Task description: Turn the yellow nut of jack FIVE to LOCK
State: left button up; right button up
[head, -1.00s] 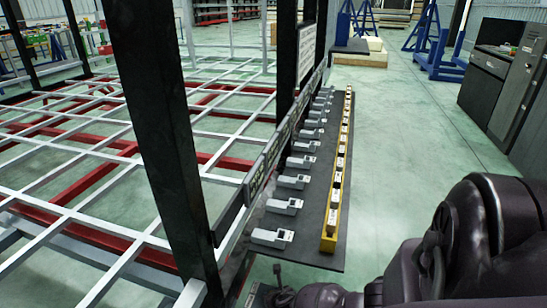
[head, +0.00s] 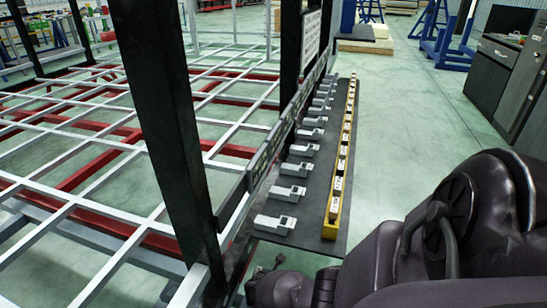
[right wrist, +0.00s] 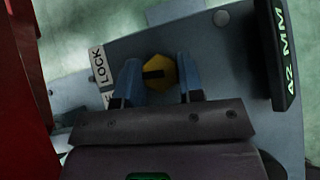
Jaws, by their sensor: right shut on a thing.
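In the right wrist view the yellow nut (right wrist: 160,70) sits on a grey plate, with a dark bar across it pointing roughly left. My right gripper (right wrist: 159,62) is shut on it, one blue finger on each side. A white LOCK label (right wrist: 98,65) is just left of the nut. Below it a second label (right wrist: 107,99) is mostly hidden by the left finger; one letter like E shows. In the head view my right arm fills the lower right; its fingers and the nut are hidden there. The jack's number does not show. My left gripper is not in view.
A dark plate reading 42 MM (right wrist: 284,50) stands right of the nut; a red beam (right wrist: 22,90) is at the left. In the head view a black post (head: 165,130) rises beside the white chassis grid. A dark shelf (head: 308,228) carries grey parts and a yellow rail (head: 334,215).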

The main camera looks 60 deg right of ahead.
jog(key=shift+f+m+g, duration=0.1)
jog(key=shift+m+g, duration=0.7)
jog(key=shift+m, duration=0.3)
pick_arm(q)
jog(key=shift+b, duration=0.3)
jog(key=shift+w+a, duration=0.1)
pick_arm(e)
jog(key=shift+m+g, duration=0.3)
jog(key=shift+m, duration=0.1)
jog(key=o, duration=0.9)
jog(key=shift+o, duration=0.2)
jog(key=shift+w, duration=0.1)
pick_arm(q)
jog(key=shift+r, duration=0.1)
